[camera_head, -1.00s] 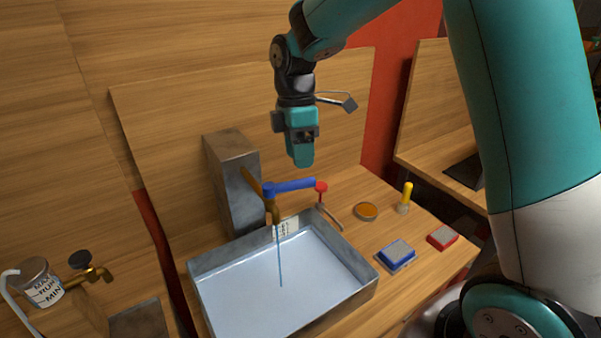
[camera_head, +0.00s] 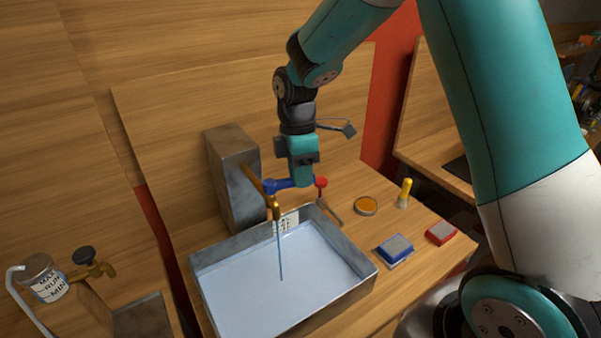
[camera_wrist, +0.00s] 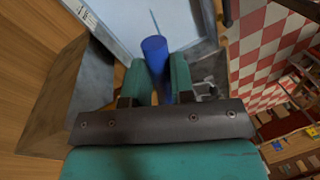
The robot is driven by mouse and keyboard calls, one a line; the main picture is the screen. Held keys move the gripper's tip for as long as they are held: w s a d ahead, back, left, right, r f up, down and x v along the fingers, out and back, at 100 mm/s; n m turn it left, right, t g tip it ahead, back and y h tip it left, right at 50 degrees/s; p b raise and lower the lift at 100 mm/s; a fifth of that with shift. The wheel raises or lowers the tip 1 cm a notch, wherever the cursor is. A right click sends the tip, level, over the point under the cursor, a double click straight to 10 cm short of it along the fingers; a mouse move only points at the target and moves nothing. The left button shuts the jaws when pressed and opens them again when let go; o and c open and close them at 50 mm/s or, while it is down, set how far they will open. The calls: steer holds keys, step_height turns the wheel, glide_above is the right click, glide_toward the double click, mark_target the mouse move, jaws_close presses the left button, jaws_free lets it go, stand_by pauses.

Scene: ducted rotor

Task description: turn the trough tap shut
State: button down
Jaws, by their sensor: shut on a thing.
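The trough tap is a brass spout (camera_head: 258,186) coming out of a grey block, with a blue lever handle (camera_head: 276,186) on it. A thin blue stream of water (camera_head: 280,255) runs from the spout into the trough (camera_head: 365,283), a metal basin with pale water in it. My gripper (camera_head: 300,183) has come down on the blue lever. In the wrist view my gripper's two teal fingers (camera_wrist: 165,75) sit on either side of the blue lever (camera_wrist: 155,47) and are shut on it. The fingers hide part of the lever.
A red-topped piece (camera_head: 321,183) stands just right of the lever. An orange round dish (camera_head: 365,206), a yellow-handled tool (camera_head: 405,193), a blue-edged block (camera_head: 396,250) and a red block (camera_head: 441,233) lie on the bench to the right. A labelled can (camera_head: 42,277) and another brass tap (camera_head: 95,270) are at left.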

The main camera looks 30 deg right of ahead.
steer(key=shift+w+n+h, duration=0.15)
steer(key=shift+w+n, duration=0.35)
steer(key=shift+n, duration=0.4)
steer(key=shift+w+n+h, duration=0.15)
steer(key=shift+w+n, duration=0.35)
steer(key=shift+n, duration=0.4)
steer(key=c, duration=1)
jaws_free()
steer(key=w+r+b, duration=0.1)
steer(key=r, duration=0.4)
steer(key=w+r, duration=0.1)
steer(key=r, duration=0.5)
steer(key=w+r+b, duration=0.1)
steer(key=r, duration=0.5)
steer(key=shift+w+a+r+b, duration=0.1)
steer(key=shift+w+b, duration=0.1)
steer(key=shift+b, duration=0.1)
steer(key=s+a+f+m+y+b, duration=0.1)
steer(key=s+a+f+m, duration=0.2)
steer(key=s, duration=0.6)
steer(key=s+a+f+m+t+y+b, duration=0.1)
steer(key=s+a+f+m+y, duration=0.1)
steer(key=s, duration=0.7)
steer(key=s+a+f+m+t+y+b, duration=0.1)
steer(key=s+a+f+m, duration=0.4)
steer(key=s, duration=0.5)
steer(key=shift+f+m, duration=0.4)
steer(key=shift+m, duration=0.7)
